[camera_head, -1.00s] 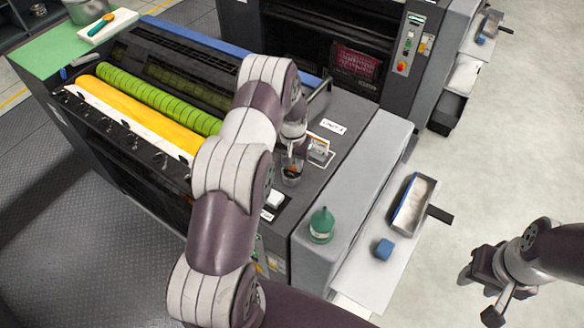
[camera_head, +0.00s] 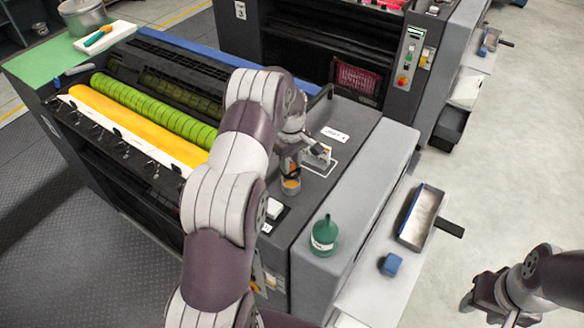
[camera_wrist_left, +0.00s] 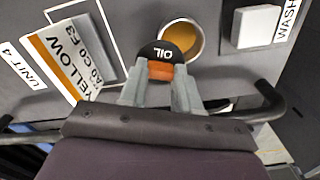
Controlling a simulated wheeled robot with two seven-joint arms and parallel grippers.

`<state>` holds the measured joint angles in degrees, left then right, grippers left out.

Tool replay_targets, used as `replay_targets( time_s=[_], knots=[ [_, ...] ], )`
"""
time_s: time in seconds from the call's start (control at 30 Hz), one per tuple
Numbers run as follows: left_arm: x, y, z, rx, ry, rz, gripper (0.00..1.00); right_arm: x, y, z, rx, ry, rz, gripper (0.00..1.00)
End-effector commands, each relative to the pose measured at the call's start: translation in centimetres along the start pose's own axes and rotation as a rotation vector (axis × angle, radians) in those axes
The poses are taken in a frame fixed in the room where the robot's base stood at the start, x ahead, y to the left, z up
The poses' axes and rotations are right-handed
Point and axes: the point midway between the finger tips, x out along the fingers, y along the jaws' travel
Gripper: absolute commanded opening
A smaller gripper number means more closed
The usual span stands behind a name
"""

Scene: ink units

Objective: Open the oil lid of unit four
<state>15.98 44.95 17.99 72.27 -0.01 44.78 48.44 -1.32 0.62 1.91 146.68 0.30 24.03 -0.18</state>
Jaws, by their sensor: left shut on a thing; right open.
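In the left wrist view, the black oil lid (camera_wrist_left: 158,50), marked OIL, stands swung up at the near edge of a round port (camera_wrist_left: 183,38). The port is uncovered and amber inside. My left gripper (camera_wrist_left: 160,88) is shut on the lid's orange tab. In the head view, my left gripper (camera_head: 290,160) is just above the port (camera_head: 291,186) on the grey unit's top, beside the unit 4 label (camera_head: 335,134). The wrist and arm partly hide the lid there. My right gripper (camera_head: 487,294) is open and empty, over the floor at lower right.
A yellow ink card (camera_wrist_left: 68,57) stands beside the port, and the white wash cap (camera_wrist_left: 255,26) is on its other side. A black handle bar (camera_wrist_left: 268,105) is close to my left gripper.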

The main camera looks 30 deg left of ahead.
Motion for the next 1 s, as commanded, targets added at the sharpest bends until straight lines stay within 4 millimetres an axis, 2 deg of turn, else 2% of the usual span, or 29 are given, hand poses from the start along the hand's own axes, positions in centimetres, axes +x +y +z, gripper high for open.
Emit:
replay_targets(
  time_s=[0.2, 0.5, 1.0],
  knots=[
    [0.2, -0.1, -0.5, -0.169, -0.001, -0.001, 0.01, 1.1, 0.0, 0.1, 0.000, 0.000, 0.000, 0.43],
    [0.1, -0.2, -0.9, -0.324, -0.001, -0.001, 0.01, 1.7, 0.0, 0.2, 0.000, 0.000, 0.000, 0.43],
    [0.1, -0.3, -1.1, -0.385, -0.001, -0.001, 0.01, 1.9, 0.0, 0.2, 0.000, 0.000, 0.000, 0.43]
  ],
)
